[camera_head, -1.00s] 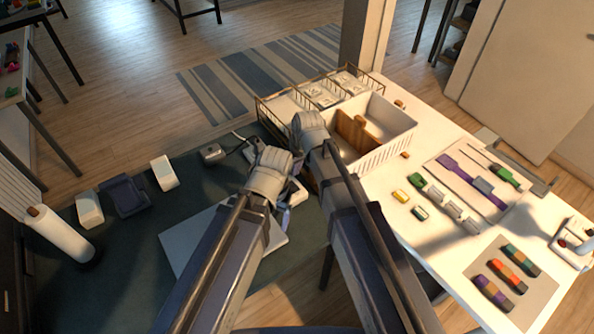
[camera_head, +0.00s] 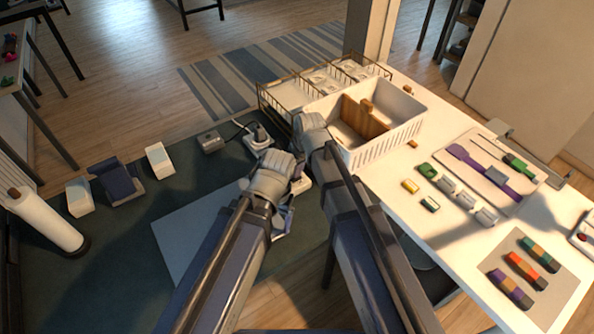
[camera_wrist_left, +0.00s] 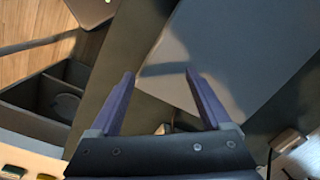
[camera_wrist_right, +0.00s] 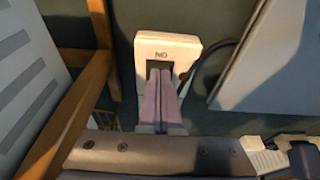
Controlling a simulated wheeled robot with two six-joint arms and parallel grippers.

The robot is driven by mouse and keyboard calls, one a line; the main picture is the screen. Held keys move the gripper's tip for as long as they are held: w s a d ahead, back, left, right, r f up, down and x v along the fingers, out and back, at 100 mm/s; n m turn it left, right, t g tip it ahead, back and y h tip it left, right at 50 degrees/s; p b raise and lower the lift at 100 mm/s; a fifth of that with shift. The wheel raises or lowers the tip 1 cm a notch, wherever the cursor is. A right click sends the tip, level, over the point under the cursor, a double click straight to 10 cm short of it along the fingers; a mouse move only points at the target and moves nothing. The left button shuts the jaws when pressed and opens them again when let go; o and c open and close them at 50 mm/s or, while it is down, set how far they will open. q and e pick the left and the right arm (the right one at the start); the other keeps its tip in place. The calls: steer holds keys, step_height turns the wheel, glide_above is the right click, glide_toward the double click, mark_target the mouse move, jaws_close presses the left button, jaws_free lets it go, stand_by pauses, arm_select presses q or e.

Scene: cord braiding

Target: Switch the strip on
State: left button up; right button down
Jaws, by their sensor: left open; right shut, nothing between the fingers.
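The white strip (camera_wrist_right: 168,45) lies on the dark mat in the right wrist view. Its end has an upside-down "ON" label above a dark switch recess (camera_wrist_right: 155,66). My right gripper (camera_wrist_right: 162,78) is shut and empty. Its fingertips are over or against the recess and hide most of it. I cannot tell if they touch, or which way the switch lies. In the head view my right gripper (camera_head: 312,128) covers that spot. My left gripper (camera_wrist_left: 159,74) is open and empty above a grey panel; it also shows in the head view (camera_head: 275,172).
A white bin (camera_head: 375,145) with a wooden divider stands on the table close to my right gripper. A dark cable (camera_wrist_right: 215,55) runs beside the strip. A wooden frame (camera_wrist_right: 100,65) is left of it. A grey panel (camera_head: 190,245) lies on the mat.

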arm_select(q)
steer(key=shift+f+b, duration=0.3)
steer(key=shift+f, duration=0.1)
arm_select(e)
steer(key=shift+s+d+f, duration=0.1)
steer(key=shift+f, duration=0.3)
arm_select(q)
steer(key=shift+r, duration=0.1)
arm_select(e)
steer(key=shift+r, duration=0.1)
arm_select(q)
steer(key=shift+r+p, duration=0.35)
steer(key=shift+p, duration=0.1)
arm_select(e)
steer(key=shift+w+a+r, duration=0.35)
steer(key=shift+w+a, duration=0.05)
steer(key=shift+w, duration=0.25)
arm_select(q)
steer(key=shift+r, duration=0.1)
arm_select(e)
steer(key=shift+r, duration=0.1)
